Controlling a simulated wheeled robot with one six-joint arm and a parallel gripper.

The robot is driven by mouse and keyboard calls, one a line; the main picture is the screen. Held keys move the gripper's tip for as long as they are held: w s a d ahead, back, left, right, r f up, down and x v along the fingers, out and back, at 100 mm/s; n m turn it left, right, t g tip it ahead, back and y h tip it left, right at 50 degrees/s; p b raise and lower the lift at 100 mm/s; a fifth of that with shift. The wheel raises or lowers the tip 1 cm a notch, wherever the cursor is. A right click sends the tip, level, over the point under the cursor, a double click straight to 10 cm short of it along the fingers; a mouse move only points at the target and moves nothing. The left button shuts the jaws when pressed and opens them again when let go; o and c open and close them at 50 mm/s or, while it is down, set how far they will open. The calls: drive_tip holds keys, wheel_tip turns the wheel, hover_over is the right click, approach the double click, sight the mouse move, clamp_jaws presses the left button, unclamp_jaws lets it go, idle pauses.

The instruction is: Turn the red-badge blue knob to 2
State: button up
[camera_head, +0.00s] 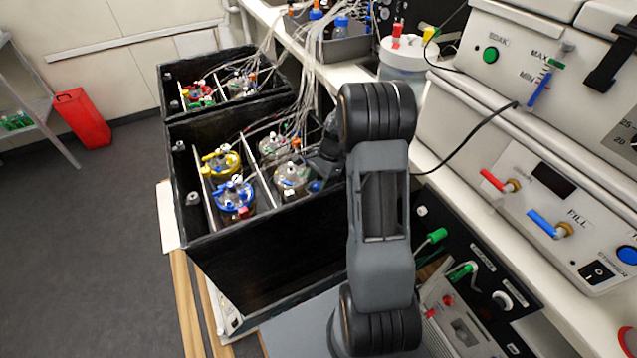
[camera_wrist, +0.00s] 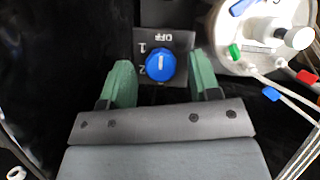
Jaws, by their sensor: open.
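In the wrist view a round blue knob (camera_wrist: 161,66) sits on a dark grey plate (camera_wrist: 180,42) lettered OFF, 1 and 2. OFF is above the knob; 1 and 2 are on its left. The white bar on the knob runs up and down, in line with OFF. My gripper (camera_wrist: 160,64) is open, with one green finger left of the knob and one right of it. Gaps show between the fingers and the knob, so it is not held. No red badge on this knob is clear to me. In the head view my arm hides the knob.
A vessel with a pale lid (camera_wrist: 262,35) and tubes stands close to the right finger. In the head view, the black box (camera_head: 265,245) holds several capped vessels, including a blue-topped one (camera_head: 233,195). A control panel (camera_head: 545,190) stands at right.

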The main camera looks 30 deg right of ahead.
drive_tip(key=shift+a+f, duration=0.1)
drive_tip(key=shift+f, duration=0.2)
drive_tip(key=c, duration=0.9)
drive_tip(key=shift+c, duration=0.2)
